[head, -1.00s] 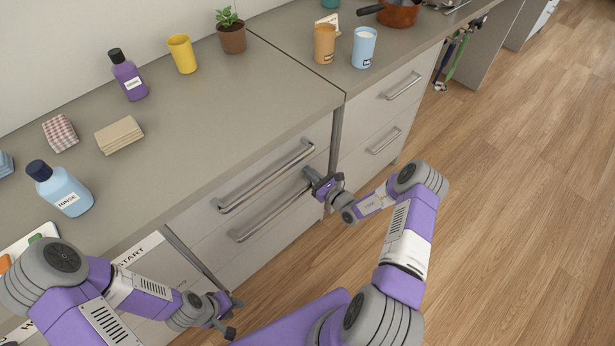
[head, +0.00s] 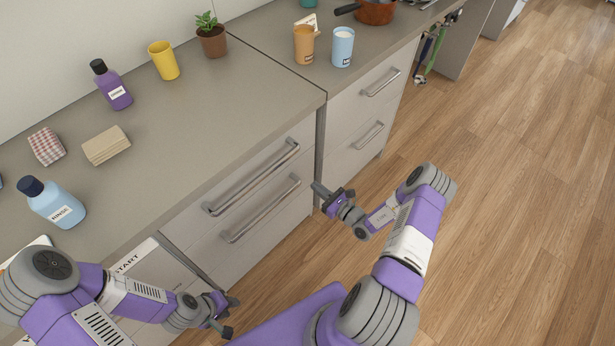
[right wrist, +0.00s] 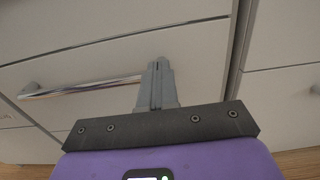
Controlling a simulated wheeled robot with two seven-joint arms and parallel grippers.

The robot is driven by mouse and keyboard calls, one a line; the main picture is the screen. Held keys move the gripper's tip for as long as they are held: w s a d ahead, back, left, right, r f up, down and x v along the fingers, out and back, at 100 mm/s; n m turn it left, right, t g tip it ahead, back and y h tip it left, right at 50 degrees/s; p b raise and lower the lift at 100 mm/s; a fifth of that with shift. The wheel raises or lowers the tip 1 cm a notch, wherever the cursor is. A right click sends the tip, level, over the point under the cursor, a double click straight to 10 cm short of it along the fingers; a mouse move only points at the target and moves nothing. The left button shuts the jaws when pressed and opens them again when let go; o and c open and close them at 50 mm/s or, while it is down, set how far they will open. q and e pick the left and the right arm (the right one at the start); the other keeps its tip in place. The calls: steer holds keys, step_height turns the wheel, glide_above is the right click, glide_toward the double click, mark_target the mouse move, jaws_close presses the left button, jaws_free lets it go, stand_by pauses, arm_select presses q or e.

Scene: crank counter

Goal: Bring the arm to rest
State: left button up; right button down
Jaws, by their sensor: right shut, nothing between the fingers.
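My right gripper (head: 317,187) is shut and empty in front of the drawer unit, just right of the lower drawer's bar handle (head: 262,208) and apart from it. In the right wrist view its two grey fingers (right wrist: 158,64) are together against the pale drawer front behind, with the handle (right wrist: 80,88) to their left. My right arm is bent, its elbow out to the right over the floor. My left gripper (head: 230,317) is low at the lower left, in front of the cabinet, with its fingertips apart and nothing seen between them.
The upper drawer's handle (head: 250,178) is close above the lower one. Both drawers look closed. The counter (head: 190,120) carries a purple bottle (head: 112,85), a yellow cup (head: 163,60), a plant (head: 211,38) and a rinse bottle (head: 52,203). The wood floor (head: 510,200) at right is clear.

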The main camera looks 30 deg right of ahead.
steer(key=v, duration=0.3)
steer(key=shift+s+d, duration=0.1)
steer(key=shift+s, duration=0.25)
